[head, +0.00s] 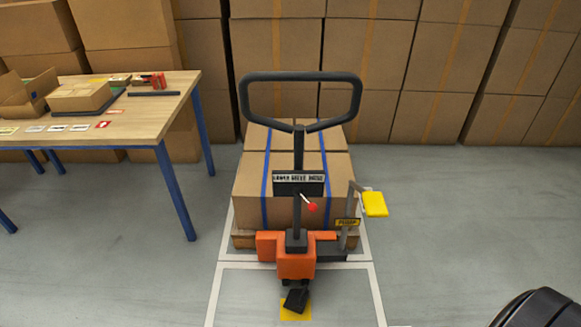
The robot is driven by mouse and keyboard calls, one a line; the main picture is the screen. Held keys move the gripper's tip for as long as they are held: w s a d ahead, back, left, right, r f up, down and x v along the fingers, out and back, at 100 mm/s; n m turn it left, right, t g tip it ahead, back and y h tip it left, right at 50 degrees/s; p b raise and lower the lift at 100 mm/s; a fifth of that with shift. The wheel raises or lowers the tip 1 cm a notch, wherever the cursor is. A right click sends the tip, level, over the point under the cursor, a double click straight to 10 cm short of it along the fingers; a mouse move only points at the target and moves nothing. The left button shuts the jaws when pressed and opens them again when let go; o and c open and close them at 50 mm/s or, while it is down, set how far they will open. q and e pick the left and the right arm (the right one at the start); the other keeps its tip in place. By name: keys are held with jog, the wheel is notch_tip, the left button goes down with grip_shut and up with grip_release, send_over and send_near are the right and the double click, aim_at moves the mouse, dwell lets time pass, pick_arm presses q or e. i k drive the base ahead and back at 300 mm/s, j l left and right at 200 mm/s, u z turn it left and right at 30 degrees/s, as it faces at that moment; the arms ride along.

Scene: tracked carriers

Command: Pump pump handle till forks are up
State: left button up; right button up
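An orange pallet jack (296,262) stands in the middle of the head view with a black loop handle (300,76) on an upright post. A small lever with a red knob (312,207) sits at a labelled plate (299,177) on the post. The forks are hidden by strapped cartons (252,190) on a pallet (243,240), so their height cannot be told. Neither gripper shows; a dark part of mine is at bottom right.
A wooden table (150,117) with blue legs and several small items stands at left. Stacked cartons (370,50) fill the back. White lines (372,285) mark the floor around the jack. Grey floor (460,210) is clear to the right.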

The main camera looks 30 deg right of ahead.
aim_at(374, 202)
jog(key=z, duration=1.05)
